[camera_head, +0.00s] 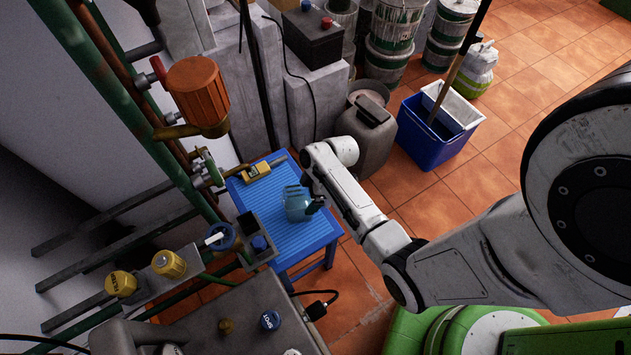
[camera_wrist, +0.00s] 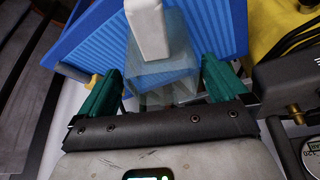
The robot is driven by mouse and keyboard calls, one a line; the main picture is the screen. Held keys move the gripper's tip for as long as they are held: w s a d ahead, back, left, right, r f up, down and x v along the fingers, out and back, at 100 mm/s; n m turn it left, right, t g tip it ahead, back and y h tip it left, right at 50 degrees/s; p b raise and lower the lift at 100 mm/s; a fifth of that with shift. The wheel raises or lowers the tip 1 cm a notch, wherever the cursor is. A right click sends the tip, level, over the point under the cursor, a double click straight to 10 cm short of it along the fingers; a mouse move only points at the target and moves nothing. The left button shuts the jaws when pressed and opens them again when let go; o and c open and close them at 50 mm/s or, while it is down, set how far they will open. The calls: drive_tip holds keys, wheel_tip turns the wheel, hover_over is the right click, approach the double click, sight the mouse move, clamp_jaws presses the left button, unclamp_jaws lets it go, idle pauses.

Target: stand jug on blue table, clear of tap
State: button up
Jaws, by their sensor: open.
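The blue table (camera_head: 305,240) has a ribbed top and stands below centre in the head view; its blue ribbed surface (camera_wrist: 105,40) also shows in the wrist view. A translucent bluish jug (camera_head: 295,204) appears upright on the table. In the wrist view the clear jug (camera_wrist: 165,76) lies between the two green fingers, with a pale upright part in front of it. My gripper (camera_wrist: 162,68) is open, with a finger on each side of the jug. In the head view my gripper (camera_head: 313,201) is at the jug's right side. Whether the fingers touch it is unclear.
A valve with a blue handwheel (camera_head: 221,237) and a grey box (camera_head: 257,240) are at the table's left edge. A yellow device (camera_head: 257,172) lies on the table's far end. A grey canister (camera_head: 366,135) and a blue bucket (camera_head: 432,140) stand behind. The table's near part looks clear.

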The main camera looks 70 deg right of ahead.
drive_tip(key=v, duration=0.6)
drive_tip(key=shift+s, duration=0.1)
drive_tip(key=s+a+r+m+g+h, duration=0.2)
drive_tip(key=s+a+r+m, duration=0.5)
drive_tip(key=a+r, duration=0.5)
drive_tip(key=s+a, duration=0.2)
drive_tip(key=shift+s+a+g+h, duration=0.2)
drive_tip(key=shift+a+g+h, duration=0.1)
drive_tip(key=shift+a, duration=0.05)
drive_tip(key=shift+f, duration=0.1)
